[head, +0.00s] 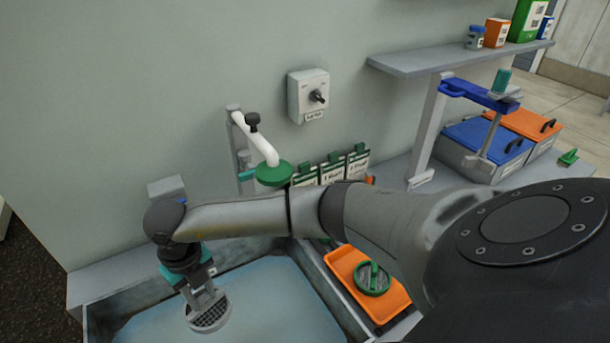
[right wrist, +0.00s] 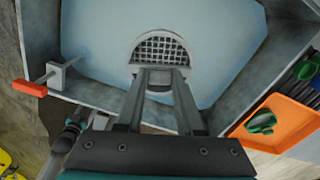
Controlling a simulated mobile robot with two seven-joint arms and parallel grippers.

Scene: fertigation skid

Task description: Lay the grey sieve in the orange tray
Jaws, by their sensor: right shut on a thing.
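The grey sieve (head: 210,317) is a round disc with a dark mesh, and it also shows in the right wrist view (right wrist: 160,46). My right gripper (head: 203,299) is shut on the sieve's grey handle part and holds it over the pale blue basin; its fingers show in the right wrist view (right wrist: 158,76). The orange tray (head: 345,261) lies to the right of the basin, apart from the sieve; part of it shows in the right wrist view (right wrist: 288,132). A round green-handled piece (head: 373,278) lies in the tray. My left gripper is not in view.
The basin (head: 280,300) has raised grey walls, one between sieve and tray. A white pipe (head: 255,140) with a green disc stands behind it. A red-handled valve (right wrist: 30,88) is at the basin's edge. Blue (head: 480,140) and orange boxes stand at the back right.

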